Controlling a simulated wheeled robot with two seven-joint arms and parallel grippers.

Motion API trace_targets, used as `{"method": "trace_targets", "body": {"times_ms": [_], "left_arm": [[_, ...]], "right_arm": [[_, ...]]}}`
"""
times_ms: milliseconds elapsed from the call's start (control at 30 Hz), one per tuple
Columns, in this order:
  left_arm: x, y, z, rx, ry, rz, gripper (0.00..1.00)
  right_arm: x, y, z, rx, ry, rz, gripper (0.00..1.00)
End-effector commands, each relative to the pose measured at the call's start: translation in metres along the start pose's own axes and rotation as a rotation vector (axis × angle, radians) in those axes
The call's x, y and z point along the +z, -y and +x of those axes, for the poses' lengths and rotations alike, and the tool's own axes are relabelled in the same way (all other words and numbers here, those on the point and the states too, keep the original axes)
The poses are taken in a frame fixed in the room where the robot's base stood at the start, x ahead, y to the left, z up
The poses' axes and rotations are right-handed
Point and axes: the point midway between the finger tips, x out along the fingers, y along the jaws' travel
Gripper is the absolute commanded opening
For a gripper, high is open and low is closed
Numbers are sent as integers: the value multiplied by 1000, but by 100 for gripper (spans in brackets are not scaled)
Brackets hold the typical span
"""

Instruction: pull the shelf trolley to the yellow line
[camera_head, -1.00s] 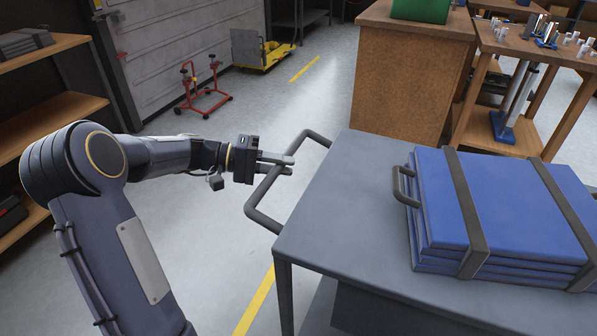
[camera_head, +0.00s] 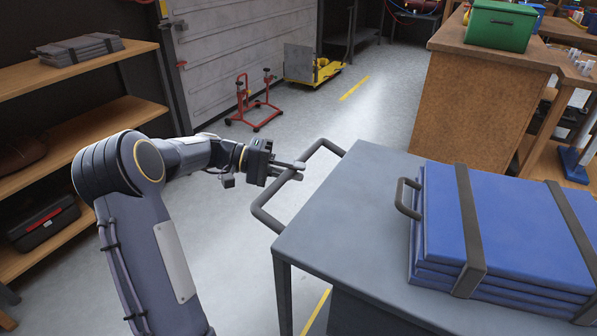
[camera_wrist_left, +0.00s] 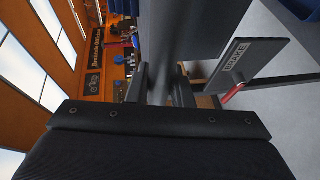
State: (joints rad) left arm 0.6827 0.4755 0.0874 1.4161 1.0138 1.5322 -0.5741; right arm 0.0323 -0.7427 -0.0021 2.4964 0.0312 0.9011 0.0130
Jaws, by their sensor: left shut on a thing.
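The shelf trolley (camera_head: 335,225) has a grey top and a dark tubular handle (camera_head: 268,217) on its left side. My left gripper (camera_head: 292,171) is shut on the handle's outer bar. In the left wrist view, the handle bar (camera_wrist_left: 185,30) runs up between the fingers of my left gripper (camera_wrist_left: 160,85). A plate marked BRAKE (camera_wrist_left: 245,62) with a red lever (camera_wrist_left: 233,93) shows beside it. My right gripper is out of view.
Strapped blue panels (camera_head: 515,225) lie on the trolley. A wooden bench (camera_head: 470,110) with a green box (camera_head: 502,25) stands behind it. Shelves (camera_head: 85,130) line the left. A red stand (camera_head: 255,100) and a yellow cart (camera_head: 312,66) stand at the back. Grey floor lies between.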

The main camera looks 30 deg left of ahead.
Motion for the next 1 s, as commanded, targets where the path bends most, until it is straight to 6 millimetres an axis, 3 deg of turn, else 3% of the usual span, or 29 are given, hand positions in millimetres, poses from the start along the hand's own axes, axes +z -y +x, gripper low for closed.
{"method": "trace_targets", "body": {"times_ms": [500,533,700,1000], "left_arm": [[-3,2,-6,-4,-7,0,0],[-3,2,-6,-5,-7,0,21],[-2,2,-6,-3,-5,0,41],[-2,1,-7,-1,-1,0,41]], "right_arm": [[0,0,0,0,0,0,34],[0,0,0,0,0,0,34],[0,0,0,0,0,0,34],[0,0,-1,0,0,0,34]]}}
